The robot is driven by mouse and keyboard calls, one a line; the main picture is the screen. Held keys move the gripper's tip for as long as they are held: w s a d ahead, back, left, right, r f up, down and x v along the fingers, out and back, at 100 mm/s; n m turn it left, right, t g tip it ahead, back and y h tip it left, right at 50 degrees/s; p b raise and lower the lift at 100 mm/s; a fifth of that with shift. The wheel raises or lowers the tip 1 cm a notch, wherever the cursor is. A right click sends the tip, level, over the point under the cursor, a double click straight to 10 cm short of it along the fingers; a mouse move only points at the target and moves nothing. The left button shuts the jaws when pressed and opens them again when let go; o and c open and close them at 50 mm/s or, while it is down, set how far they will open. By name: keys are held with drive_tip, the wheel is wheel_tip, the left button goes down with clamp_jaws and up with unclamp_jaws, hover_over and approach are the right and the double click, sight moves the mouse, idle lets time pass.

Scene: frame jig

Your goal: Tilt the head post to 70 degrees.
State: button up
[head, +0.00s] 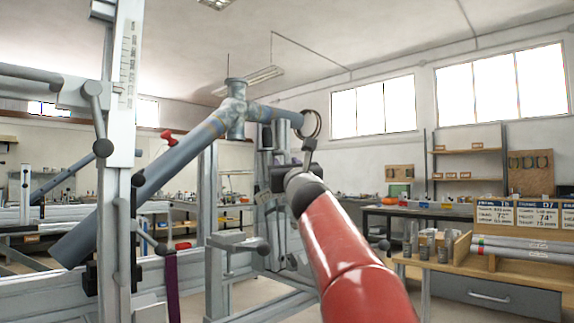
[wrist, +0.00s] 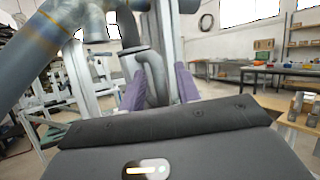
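A grey upright post (head: 270,150) stands in the jig behind my gripper (head: 280,180), probably the head post; I cannot read its angle. In the wrist view, the two purple fingers of my gripper (wrist: 160,90) stand apart, one on each side of a curved grey handle-like part (wrist: 154,72). I cannot tell whether they press on it. In the head view the fingers are mostly hidden by my wrist. A blue-grey frame tube (head: 150,185) slopes up to a short upright tube (head: 236,120). Another tube (head: 275,114) runs right from there.
A scaled jig column (head: 122,140) with clamp levers stands close at left. A bench (head: 500,265) at right holds metal cups, tubes and a sign board (head: 520,215) with figures, including 74°. Shelves and a table stand at the back. The floor between jig and bench looks open.

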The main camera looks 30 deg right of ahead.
clamp_jaws()
drive_tip(key=s+a+f+n+t+y+b, duration=0.1)
drive_tip(key=a+n+b, duration=0.3)
drive_tip(key=b, duration=0.4)
drive_tip(key=shift+s+a+f+t+y, duration=0.2)
drive_tip(key=shift+s+a+t+y, duration=0.25)
drive_tip(key=shift+a+y, duration=0.35)
drive_tip(key=shift+o, duration=0.4)
unclamp_jaws()
